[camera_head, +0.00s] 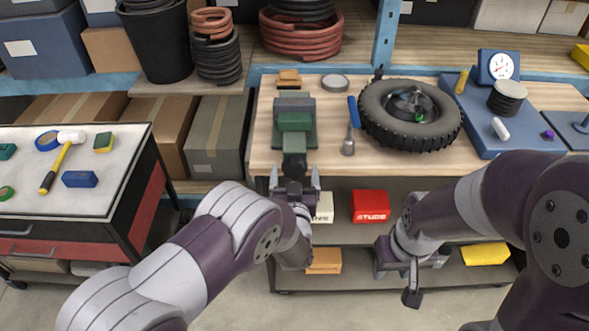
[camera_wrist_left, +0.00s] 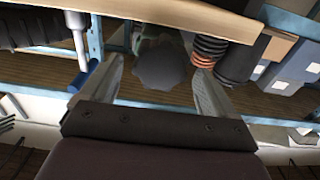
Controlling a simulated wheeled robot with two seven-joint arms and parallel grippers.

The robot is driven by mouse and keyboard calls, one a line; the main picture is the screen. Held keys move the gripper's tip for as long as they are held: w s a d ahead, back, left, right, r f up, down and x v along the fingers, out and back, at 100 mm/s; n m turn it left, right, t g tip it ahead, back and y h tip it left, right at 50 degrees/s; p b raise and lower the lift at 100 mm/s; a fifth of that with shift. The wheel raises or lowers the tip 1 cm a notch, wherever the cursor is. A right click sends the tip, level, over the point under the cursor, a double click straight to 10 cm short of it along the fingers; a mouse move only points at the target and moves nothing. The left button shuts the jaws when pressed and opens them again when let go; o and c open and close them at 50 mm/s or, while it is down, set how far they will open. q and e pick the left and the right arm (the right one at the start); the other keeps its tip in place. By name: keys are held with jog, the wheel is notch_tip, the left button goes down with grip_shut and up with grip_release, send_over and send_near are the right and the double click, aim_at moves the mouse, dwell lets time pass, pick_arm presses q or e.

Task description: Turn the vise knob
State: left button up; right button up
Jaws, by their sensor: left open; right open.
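The green and grey vise (camera_head: 295,122) stands near the left end of the wooden workbench. Its dark knob (camera_head: 294,163) faces me at the bench's front edge. In the left wrist view the knob (camera_wrist_left: 162,68) is a grey, scalloped disc. My left gripper (camera_head: 294,176) is open right in front of the knob. In the wrist view its two fingers (camera_wrist_left: 157,82) stand on either side of the knob, with gaps visible. My right gripper (camera_head: 398,278) is open and empty, low in front of the bench shelves, away from the vise.
A screwdriver-like tool (camera_head: 350,125) and a tire (camera_head: 410,114) lie right of the vise. A blue tray (camera_head: 500,138) with a gauge is further right. Boxes, including a red one (camera_head: 370,206), sit on the shelf below. A tool cart (camera_head: 75,200) stands at left.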

pick_arm(q)
jog(key=shift+w, duration=0.35)
jog(key=shift+w+f, duration=0.1)
jog(key=shift+w, duration=0.25)
jog(key=shift+s, duration=0.1)
jog(key=c, duration=1)
jog(key=shift+c, duration=0.2)
